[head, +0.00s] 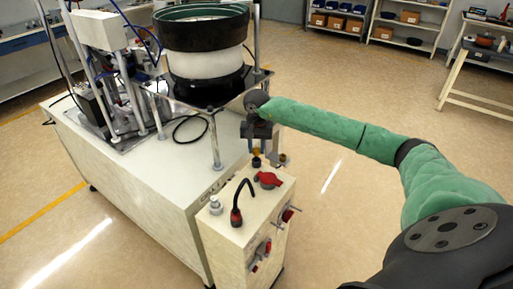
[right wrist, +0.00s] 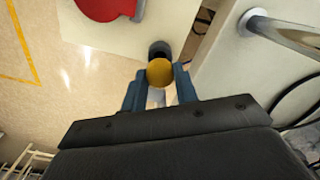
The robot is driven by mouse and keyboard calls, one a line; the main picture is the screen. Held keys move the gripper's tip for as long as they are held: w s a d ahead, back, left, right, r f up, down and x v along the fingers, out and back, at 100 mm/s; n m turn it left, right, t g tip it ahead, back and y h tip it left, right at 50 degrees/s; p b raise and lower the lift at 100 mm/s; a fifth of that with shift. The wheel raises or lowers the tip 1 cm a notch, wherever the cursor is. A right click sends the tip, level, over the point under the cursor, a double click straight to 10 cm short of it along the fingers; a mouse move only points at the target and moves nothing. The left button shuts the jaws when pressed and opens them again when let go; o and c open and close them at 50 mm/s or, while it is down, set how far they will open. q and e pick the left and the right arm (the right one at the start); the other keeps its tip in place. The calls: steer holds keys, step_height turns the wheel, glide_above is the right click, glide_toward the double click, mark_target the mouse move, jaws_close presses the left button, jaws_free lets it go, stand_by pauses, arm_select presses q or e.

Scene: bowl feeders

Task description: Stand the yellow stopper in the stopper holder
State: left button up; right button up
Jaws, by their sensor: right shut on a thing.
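My right gripper (head: 257,146) points down over the far end of the control box top. It is shut on the yellow stopper (right wrist: 160,72), whose round top shows between the two fingers in the right wrist view. The stopper also shows as a small amber spot below the fingers in the head view. A small dark cup (head: 256,162), which looks like the stopper holder, is just under the stopper; its dark rim also shows beyond the stopper in the right wrist view (right wrist: 160,48). I cannot tell whether stopper and cup touch. My left gripper is out of view.
A brass part (head: 283,159) is right of the cup. The bowl feeder (head: 205,60) and its metal leg (head: 215,145) rise close behind left.

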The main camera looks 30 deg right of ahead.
steer(key=shift+b, duration=0.45)
stand_by(0.6)
steer(key=shift+f+b, duration=0.2)
steer(key=shift+b, duration=0.7)
stand_by(1.1)
steer(key=shift+f+b, duration=1.15)
steer(key=shift+f, duration=0.05)
stand_by(0.8)
steer(key=o, duration=1.4)
steer(key=shift+c, duration=0.2)
steer(key=shift+r, duration=0.1)
steer(key=shift+r+p, duration=0.75)
steer(key=shift+r, duration=2.8)
